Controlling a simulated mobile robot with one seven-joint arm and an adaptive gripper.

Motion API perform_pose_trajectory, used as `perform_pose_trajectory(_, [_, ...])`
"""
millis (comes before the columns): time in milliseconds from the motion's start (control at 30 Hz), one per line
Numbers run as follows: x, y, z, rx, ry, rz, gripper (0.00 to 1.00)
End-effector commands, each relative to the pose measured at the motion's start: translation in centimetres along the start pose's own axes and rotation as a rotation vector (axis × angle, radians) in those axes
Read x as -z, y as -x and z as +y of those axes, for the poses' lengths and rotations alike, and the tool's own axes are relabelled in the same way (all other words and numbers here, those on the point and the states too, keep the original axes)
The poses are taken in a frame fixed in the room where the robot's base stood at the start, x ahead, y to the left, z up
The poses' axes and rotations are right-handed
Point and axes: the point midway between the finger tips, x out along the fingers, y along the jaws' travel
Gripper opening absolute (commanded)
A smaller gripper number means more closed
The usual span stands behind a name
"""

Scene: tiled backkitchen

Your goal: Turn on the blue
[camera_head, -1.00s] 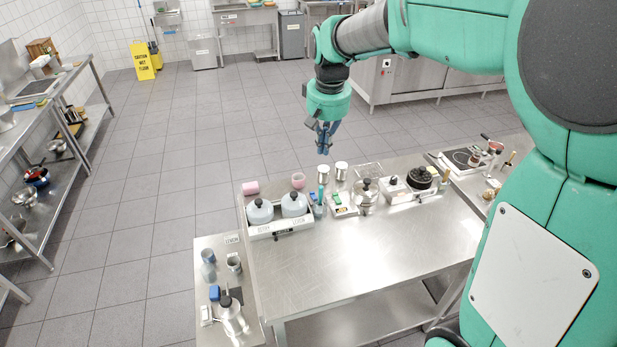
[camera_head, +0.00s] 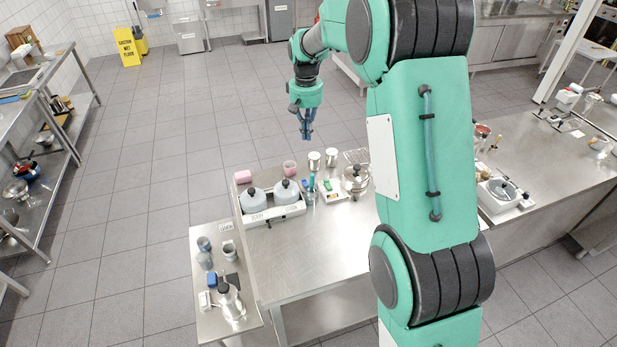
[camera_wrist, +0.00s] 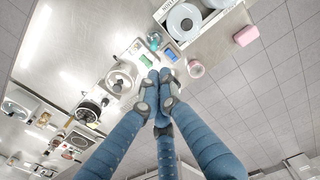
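My gripper (camera_head: 306,125) hangs above the floor behind the table, clear of all objects. In the wrist view its blue fingers (camera_wrist: 158,82) come together at the tips with nothing between them. Several bluish things are in view; which one the task means is unclear. A slim teal object (camera_head: 312,184) stands beside the white tray; it also shows in the wrist view (camera_wrist: 154,41). A small blue-faced item (camera_wrist: 173,52) lies next to it. A dark blue block (camera_head: 231,280) sits on the low side table. No lit light shows on any of them.
My arm hides the table's right part. The floor behind is open.

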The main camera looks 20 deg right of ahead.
Motion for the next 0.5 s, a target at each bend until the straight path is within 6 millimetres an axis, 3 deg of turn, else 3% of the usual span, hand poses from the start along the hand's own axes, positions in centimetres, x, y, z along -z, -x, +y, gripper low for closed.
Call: perform_pose_trajectory(500, [5.6,-8.0,1.6,0.006,-0.001,-0.086,0.00])
